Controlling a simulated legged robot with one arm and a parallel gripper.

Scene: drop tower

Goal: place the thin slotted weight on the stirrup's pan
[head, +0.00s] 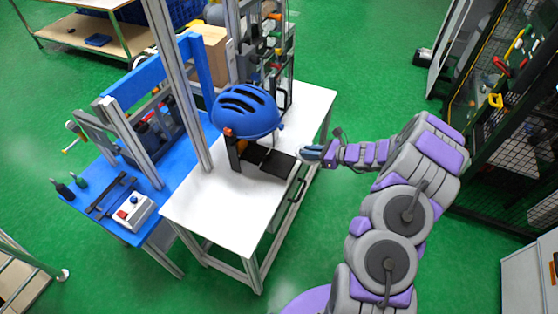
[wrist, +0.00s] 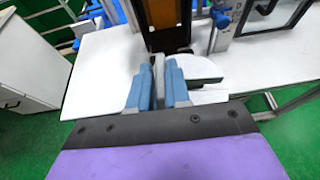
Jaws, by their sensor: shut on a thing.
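My gripper (head: 311,153) is at the right edge of the white table, beside the tower's base. In the wrist view its two blue fingers (wrist: 159,82) are close together, shut on a thin pale grey plate. This looks like the thin slotted weight (wrist: 200,72), whose flat round part shows to the right of the fingers. Its slot is hard to make out. In the head view the weight is hidden or too small to tell. I cannot make out the stirrup or its pan for certain in either view.
A blue helmet (head: 246,112) sits on the tower above dark base plates (head: 268,161). The white table (head: 218,210) is clear at the front. A blue bench (head: 104,203) with a control box (head: 135,211) stands left. A mesh fence (head: 500,130) is at right.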

